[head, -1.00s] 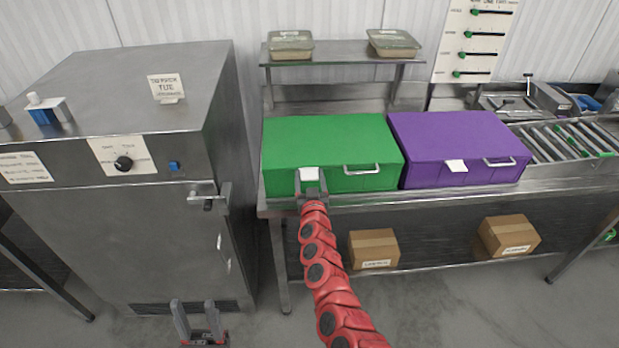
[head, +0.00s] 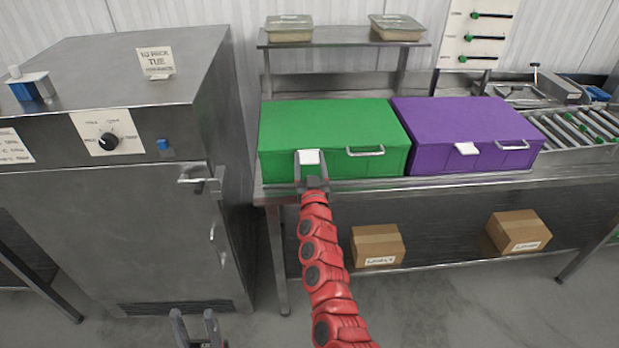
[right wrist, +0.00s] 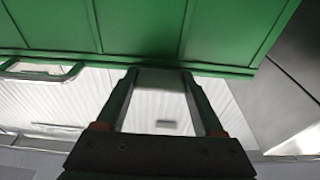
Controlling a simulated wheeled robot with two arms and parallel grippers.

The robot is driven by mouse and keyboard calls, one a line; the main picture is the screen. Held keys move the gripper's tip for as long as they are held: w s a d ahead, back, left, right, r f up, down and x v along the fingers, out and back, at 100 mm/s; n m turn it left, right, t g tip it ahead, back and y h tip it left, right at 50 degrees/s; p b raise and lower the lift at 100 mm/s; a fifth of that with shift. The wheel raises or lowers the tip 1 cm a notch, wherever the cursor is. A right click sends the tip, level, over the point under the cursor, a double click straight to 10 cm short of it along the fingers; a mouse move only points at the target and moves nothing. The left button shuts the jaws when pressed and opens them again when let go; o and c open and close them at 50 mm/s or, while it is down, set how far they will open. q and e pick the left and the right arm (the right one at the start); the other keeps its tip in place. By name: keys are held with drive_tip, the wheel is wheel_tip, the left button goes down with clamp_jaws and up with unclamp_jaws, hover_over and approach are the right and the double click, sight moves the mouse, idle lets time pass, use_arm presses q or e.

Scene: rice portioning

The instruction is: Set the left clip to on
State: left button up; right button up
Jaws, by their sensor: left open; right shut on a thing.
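The left clip (head: 309,157) is a white tab on the upper front edge of the green box (head: 330,130). It stands out at the front, much like the white clip (head: 466,149) on the purple box (head: 470,120). My right gripper (head: 311,165) is shut on the left clip, with one finger on each side. My left gripper (head: 196,322) is open and empty, low in front of the steel cabinet.
The steel cabinet (head: 100,220) with a handle and dial stands at the left. The boxes rest on a steel table (head: 430,187). Cardboard boxes (head: 378,245) sit on its lower shelf. Metal handles (head: 365,151) stick out beside the clips. A roller conveyor (head: 580,132) is at the right.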

drive_tip(key=shift+w+f+t+b, duration=0.1)
drive_tip(key=shift+f+t+b, duration=0.45)
drive_tip(key=shift+b, duration=2)
drive_tip(key=shift+w+t+b, duration=0.1)
drive_tip(key=shift+t+b, duration=0.8)
drive_tip(key=shift+b, duration=1.6)
drive_tip(key=shift+w+f+t+b, duration=0.1)
drive_tip(key=shift+f+t+b, duration=0.45)
drive_tip(key=shift+b, duration=2)
drive_tip(key=shift+r+t+b, duration=0.35)
drive_tip(key=shift+t+b, duration=0.05)
drive_tip(key=shift+b, duration=0.2)
drive_tip(key=o, duration=1.4)
drive_tip(key=v, duration=1.7)
drive_tip(key=shift+s+f+b, duration=0.1)
drive_tip(key=shift+b, duration=0.25)
